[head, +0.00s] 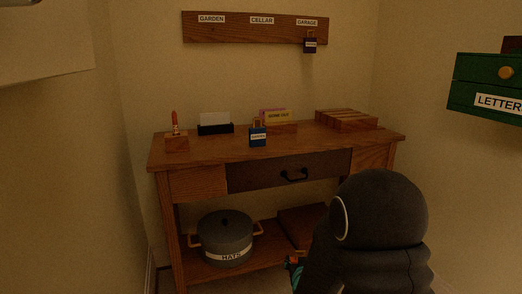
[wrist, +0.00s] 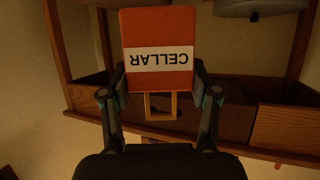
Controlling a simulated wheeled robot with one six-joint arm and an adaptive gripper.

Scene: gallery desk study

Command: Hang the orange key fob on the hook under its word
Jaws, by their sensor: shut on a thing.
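My gripper (wrist: 160,90) is shut on the orange key fob (wrist: 160,45), which has a white band reading CELLAR, upside down in the wrist view. Its yellow loop (wrist: 174,106) sticks out towards the bottom of that picture. In the head view my dark arm covers most of the gripper, low in front of the desk. The wooden hook board (head: 235,33) on the back wall has the labels GARDEN, CELLAR (head: 262,20) and GARAGE. A dark blue fob (head: 310,46) hangs under GARAGE. No fob shows under CELLAR or GARDEN; the hooks there are too small to make out.
A pot (head: 225,238) stands on the lower shelf. Green drawers (head: 490,85) jut in at right.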

